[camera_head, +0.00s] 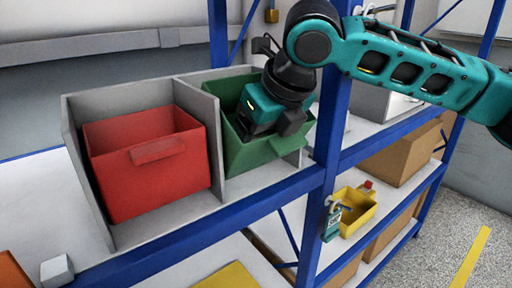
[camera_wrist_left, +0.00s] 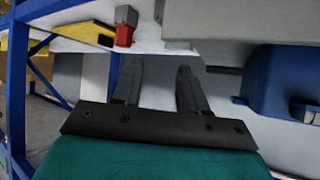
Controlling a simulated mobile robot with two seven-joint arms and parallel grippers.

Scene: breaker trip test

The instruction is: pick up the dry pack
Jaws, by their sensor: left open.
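No thing that I can surely name as the dry pack shows in either view; it may be hidden. A small pale grey block (camera_head: 57,270) lies at the lower left of the head view; I cannot tell what it is. My right gripper (camera_head: 268,128) is at the mouth of the green bin (camera_head: 250,154), its dark fingers partly in front of the bin wall. Its jaw gap and anything in it are unclear. My left gripper (camera_wrist_left: 160,66) shows only in the left wrist view, its dark fingers apart with nothing seen between them.
Blue rack posts and beams (camera_head: 332,120) are close to my right arm. A yellow bin (camera_head: 357,208) and cardboard boxes (camera_head: 400,155) sit on the right shelves. A blue object (camera_wrist_left: 285,85) is right of my left gripper.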

